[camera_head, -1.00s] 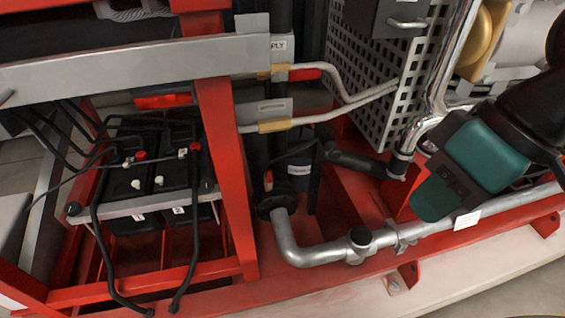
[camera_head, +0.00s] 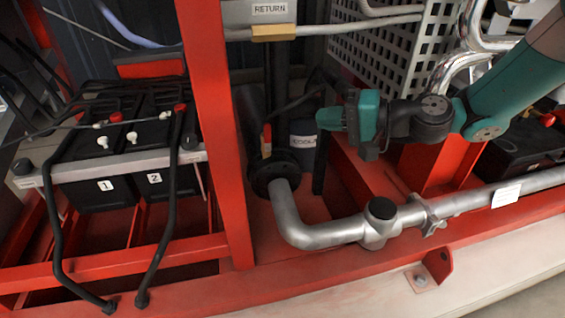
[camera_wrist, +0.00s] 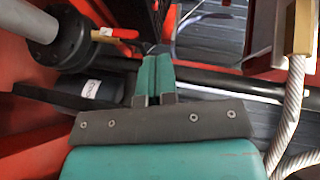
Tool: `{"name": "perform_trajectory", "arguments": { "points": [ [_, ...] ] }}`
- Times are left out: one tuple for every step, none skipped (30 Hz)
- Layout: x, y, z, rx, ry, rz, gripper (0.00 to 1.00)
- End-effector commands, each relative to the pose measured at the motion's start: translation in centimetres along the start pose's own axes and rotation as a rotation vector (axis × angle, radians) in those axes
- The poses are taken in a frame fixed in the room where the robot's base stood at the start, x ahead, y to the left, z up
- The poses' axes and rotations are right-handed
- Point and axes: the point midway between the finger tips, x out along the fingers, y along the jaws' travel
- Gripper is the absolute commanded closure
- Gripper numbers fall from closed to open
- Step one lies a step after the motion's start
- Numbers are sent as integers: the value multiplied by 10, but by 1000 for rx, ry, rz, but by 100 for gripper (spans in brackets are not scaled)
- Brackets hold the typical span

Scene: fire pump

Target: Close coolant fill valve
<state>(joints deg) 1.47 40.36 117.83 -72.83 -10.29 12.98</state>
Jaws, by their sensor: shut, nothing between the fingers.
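A small valve with a red handle (camera_head: 266,132) stands behind the black flange (camera_head: 274,176) of the silver pipe. The handle points upward in the head view. In the wrist view the red handle (camera_wrist: 124,33) lies sideways at upper left, beside the dark flange. A dark cylinder with a partly readable "COOLA" label (camera_head: 303,141) is just right of the valve. My gripper (camera_head: 321,118) is shut and empty, its green fingers pointing left above this cylinder. In the wrist view the closed fingers (camera_wrist: 155,68) are to the right of and below the handle, apart from it.
A red upright post (camera_head: 219,130) stands left of the valve. The silver pipe (camera_head: 330,234) runs below my gripper. A perforated grey panel (camera_head: 385,55) is behind my arm. Two batteries (camera_head: 125,180) with hoses sit at left.

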Motion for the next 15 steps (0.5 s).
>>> {"name": "perform_trajectory", "arguments": {
  "points": [
    [5, 44, -10, 64, 55, -45, 100],
    [6, 55, -16, 94, 85, -72, 100],
    [5, 68, -24, 131, 120, -102, 100],
    [5, 76, -28, 154, 143, -122, 100],
    [4, 83, -32, 174, 162, -138, 100],
    [3, 90, -37, 194, 183, -155, 100],
    [2, 93, -39, 207, 195, -165, 100],
    [2, 96, -41, 216, 205, -174, 100],
    [1, 98, -43, 225, 213, -180, 100],
    [1, 98, -44, 229, 217, -183, 100],
    [0, 98, -44, 231, 219, -185, 100],
    [0, 98, -45, 232, 220, -186, 100],
    [0, 97, -45, 232, 220, -186, 100],
    [0, 97, -45, 232, 220, -186, 100],
    [0, 97, -45, 231, 219, -185, 100]
  ]
}}
